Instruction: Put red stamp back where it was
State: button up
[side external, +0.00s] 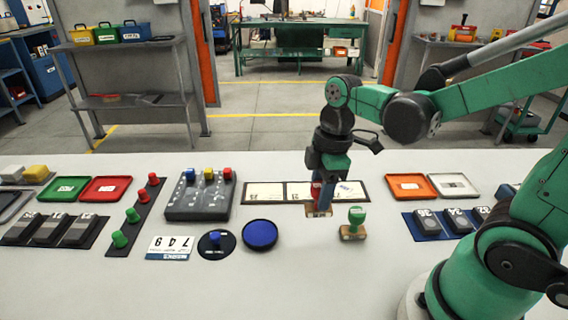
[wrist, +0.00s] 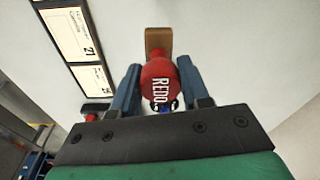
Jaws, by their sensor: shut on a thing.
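The red stamp has a round red handle marked "RED" (wrist: 158,82) and a wooden base (wrist: 158,40). In the side view the red stamp (side external: 317,195) is under my gripper, by the front edge of the card strip. My gripper (side external: 318,184) is shut on its handle; in the wrist view the two fingers (wrist: 158,85) press on either side of the red knob. The stamp looks upright; I cannot tell whether its base touches the table. A green stamp (side external: 354,218) stands on the table just right of it.
The black-framed strip of white cards (side external: 265,192) lies behind and left. An orange tray (side external: 411,186) and a white tray (side external: 453,185) lie at right. A blue round pad (side external: 260,234), a control box (side external: 200,197) and a number card (side external: 169,247) lie left. The front table is clear.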

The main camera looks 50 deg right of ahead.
aim_at(318, 214)
jog(key=shift+f, duration=2.9)
jog(key=shift+f, duration=0.2)
jog(key=o, duration=1)
jog(key=shift+r, duration=0.2)
